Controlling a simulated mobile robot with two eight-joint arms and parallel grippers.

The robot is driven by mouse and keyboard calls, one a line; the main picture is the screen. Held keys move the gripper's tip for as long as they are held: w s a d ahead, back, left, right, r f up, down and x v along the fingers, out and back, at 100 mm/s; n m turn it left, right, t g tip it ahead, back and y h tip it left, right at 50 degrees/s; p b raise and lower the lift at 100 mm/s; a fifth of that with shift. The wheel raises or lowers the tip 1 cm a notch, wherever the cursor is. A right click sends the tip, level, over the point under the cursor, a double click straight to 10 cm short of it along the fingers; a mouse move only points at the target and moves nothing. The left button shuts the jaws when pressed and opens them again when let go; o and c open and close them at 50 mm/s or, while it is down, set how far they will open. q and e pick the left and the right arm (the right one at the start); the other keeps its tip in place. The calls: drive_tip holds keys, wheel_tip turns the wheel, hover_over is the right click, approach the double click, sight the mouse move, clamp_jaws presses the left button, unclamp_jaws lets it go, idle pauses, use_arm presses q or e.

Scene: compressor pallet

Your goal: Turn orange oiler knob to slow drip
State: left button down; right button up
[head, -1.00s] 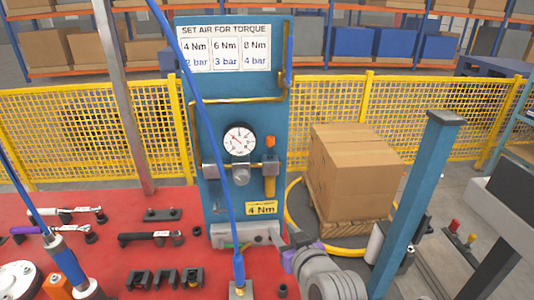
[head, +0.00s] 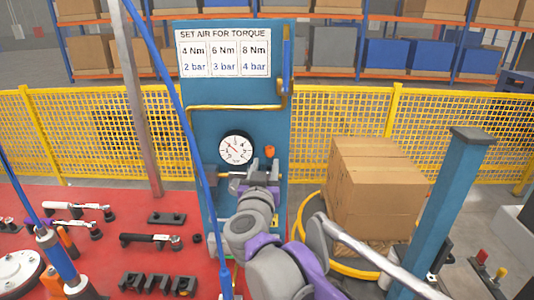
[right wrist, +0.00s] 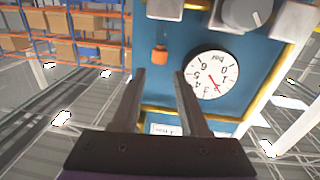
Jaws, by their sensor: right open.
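The orange oiler knob (head: 269,151) sits on the blue panel (head: 215,120), to the right of the round pressure gauge (head: 236,149). In the right wrist view, which is upside down, the orange knob (right wrist: 160,53) shows just beyond my fingertips, in line with the gap between them, and the gauge (right wrist: 212,75) is to its right. My right gripper (head: 258,175) is in front of the panel, just below the knob; in the wrist view its two fingers (right wrist: 160,74) are apart and hold nothing. It hides the oiler body and regulator in the head view. My left gripper is not in view.
The torque sign (head: 223,52) is at the panel's top, with yellow pipe below it. A blue post (head: 445,210) and boxes on a pallet (head: 375,190) stand to the right. Tools lie on the red bench (head: 125,215); a blue hose (head: 165,70) crosses the panel's left side.

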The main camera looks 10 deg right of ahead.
sight(269, 152)
drive_tip(key=x, duration=0.6)
drive_tip(key=shift+w+d, duration=0.2)
drive_tip(key=shift+w, duration=0.05)
clamp_jaws()
